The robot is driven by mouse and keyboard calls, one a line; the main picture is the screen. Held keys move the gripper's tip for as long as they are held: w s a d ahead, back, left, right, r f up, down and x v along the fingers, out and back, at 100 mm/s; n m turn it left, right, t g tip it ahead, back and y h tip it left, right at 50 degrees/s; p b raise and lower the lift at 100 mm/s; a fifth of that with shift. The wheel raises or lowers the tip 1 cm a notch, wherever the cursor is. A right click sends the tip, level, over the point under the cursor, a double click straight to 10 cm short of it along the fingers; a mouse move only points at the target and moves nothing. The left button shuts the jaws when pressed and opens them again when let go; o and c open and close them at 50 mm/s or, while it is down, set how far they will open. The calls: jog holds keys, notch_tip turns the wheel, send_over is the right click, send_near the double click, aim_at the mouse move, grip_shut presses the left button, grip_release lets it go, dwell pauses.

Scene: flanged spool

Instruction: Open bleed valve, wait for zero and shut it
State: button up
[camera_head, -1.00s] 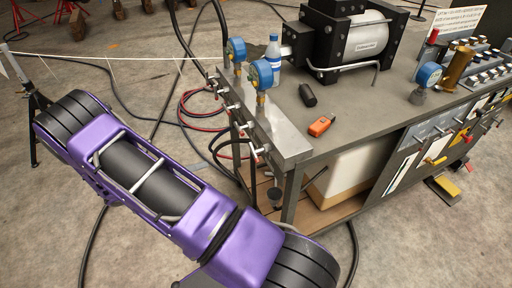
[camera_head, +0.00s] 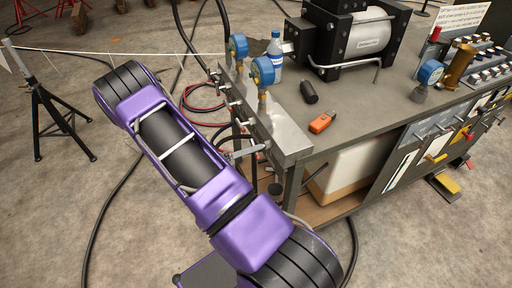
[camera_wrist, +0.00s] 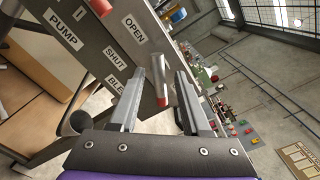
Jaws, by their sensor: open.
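The bleed valve lever (camera_wrist: 159,82), a metal handle with a red end, shows in the wrist view beside the OPEN and SHUT labels and a partly hidden label starting "BLE" (camera_wrist: 116,84). My gripper (camera_wrist: 170,68) is open, its two grey fingers on either side of the lever in the picture; I cannot tell if they touch it. In the head view my gripper (camera_head: 246,153) is at the near end of the valve manifold (camera_head: 285,137), small and partly hidden by my arm. Two blue gauges (camera_head: 238,47) (camera_head: 263,71) stand on the manifold; their readings cannot be made out.
The bench top (camera_head: 360,105) holds a black-framed pump (camera_head: 350,40), a water bottle (camera_head: 274,48), an orange tool (camera_head: 322,122), a black cylinder (camera_head: 309,92) and another blue gauge (camera_head: 430,72). Hoses (camera_head: 200,105) hang behind the manifold. A black tripod (camera_head: 50,110) stands at left on open floor.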

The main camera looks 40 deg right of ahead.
jog(key=shift+s+d, duration=0.15)
jog(key=shift+d, duration=0.55)
